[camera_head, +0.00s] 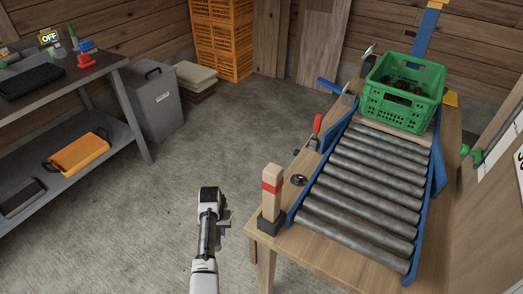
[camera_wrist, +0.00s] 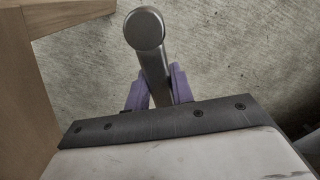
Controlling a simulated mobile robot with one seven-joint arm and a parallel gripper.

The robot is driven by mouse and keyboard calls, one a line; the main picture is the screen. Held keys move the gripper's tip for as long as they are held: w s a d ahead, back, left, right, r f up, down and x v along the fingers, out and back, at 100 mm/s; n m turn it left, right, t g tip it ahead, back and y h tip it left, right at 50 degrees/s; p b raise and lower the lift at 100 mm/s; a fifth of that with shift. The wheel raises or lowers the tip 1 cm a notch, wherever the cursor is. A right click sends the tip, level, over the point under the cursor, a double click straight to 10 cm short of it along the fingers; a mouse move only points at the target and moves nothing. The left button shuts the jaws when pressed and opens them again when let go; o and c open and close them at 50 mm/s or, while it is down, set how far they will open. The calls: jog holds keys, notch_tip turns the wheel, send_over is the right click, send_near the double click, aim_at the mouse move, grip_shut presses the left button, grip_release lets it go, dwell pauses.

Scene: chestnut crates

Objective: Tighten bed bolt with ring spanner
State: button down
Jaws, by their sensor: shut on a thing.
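My gripper (camera_head: 224,222) is over the concrete floor, just left of the wooden bench's near left corner. In the wrist view its purple fingers (camera_wrist: 158,88) are shut on a smooth grey metal bar with a rounded end (camera_wrist: 145,29). I take this bar for the spanner; no ring opening shows. The roller bed (camera_head: 358,185), with blue side rails, lies on the bench. A small dark round fitting (camera_head: 299,180) sits beside the bed's left rail; I cannot tell if it is the bolt.
A wooden post with a red band (camera_head: 271,192) stands at the bench's (camera_head: 320,262) near left corner. A red-handled clamp (camera_head: 316,131) is behind it. A green crate (camera_head: 402,112) stands at the far end. A grey shelf (camera_head: 92,82) is left; open floor lies between.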

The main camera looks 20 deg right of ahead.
jog(key=w+d+r+m, duration=0.2)
jog(key=w+d+r, duration=0.1)
jog(key=r, duration=0.3)
jog(key=w+d+r+m, duration=0.3)
jog(key=r, duration=0.4)
jog(key=s+d+r+m, duration=0.2)
jog(key=d+r+m, duration=0.1)
jog(key=r, duration=0.5)
jog(key=s+d+r+m, duration=0.2)
jog(key=d+r+m, duration=0.2)
jog(key=r+m, duration=0.2)
jog(key=s+d+r+m, duration=0.3)
jog(key=r+m, duration=0.1)
jog(key=r, duration=0.5)
jog(key=shift+d+r+b, duration=0.15)
jog(key=shift+r+b, duration=0.2)
jog(key=c, duration=1.8)
grip_release()
grip_shut()
